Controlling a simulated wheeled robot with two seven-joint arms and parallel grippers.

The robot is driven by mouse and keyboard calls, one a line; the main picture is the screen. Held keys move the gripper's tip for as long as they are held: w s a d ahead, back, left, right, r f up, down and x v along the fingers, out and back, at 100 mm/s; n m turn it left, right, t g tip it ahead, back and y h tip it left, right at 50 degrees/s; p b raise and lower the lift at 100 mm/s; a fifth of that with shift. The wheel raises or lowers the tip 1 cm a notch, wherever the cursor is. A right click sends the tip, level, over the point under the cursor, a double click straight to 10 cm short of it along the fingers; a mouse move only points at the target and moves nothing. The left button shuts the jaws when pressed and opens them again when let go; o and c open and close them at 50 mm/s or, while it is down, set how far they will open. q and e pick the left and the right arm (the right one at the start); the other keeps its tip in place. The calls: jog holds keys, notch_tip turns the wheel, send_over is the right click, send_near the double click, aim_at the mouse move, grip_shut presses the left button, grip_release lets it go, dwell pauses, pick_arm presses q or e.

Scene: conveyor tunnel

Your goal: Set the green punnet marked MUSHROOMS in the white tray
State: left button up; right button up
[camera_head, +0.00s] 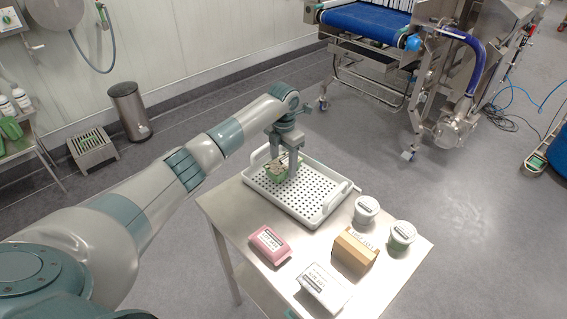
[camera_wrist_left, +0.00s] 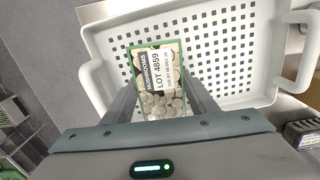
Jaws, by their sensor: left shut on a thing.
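The green punnet marked MUSHROOMS (camera_head: 276,171) is at the left end of the white tray (camera_head: 318,218) in the head view. In the left wrist view the punnet (camera_wrist_left: 158,75) shows its label and pale mushrooms, between the fingers and over the tray (camera_wrist_left: 95,85). My left gripper (camera_head: 288,172) is shut on the punnet, reaching down from above. I cannot tell whether the punnet's base touches the tray floor. My right gripper is in neither view.
The tray stands on a steel table (camera_head: 225,205). Before it are a pink pack (camera_head: 270,245), a white pack (camera_head: 323,288), a brown box (camera_head: 354,250) and two lidded tubs (camera_head: 366,209) (camera_head: 401,236). The tray's right part is empty. A conveyor (camera_head: 365,20) stands behind.

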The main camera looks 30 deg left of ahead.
pick_arm(q)
jog(key=shift+f, duration=0.5)
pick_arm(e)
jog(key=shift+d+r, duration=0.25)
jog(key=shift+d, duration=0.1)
pick_arm(q)
jog(key=shift+f, duration=0.15)
jog(key=o, duration=1.5)
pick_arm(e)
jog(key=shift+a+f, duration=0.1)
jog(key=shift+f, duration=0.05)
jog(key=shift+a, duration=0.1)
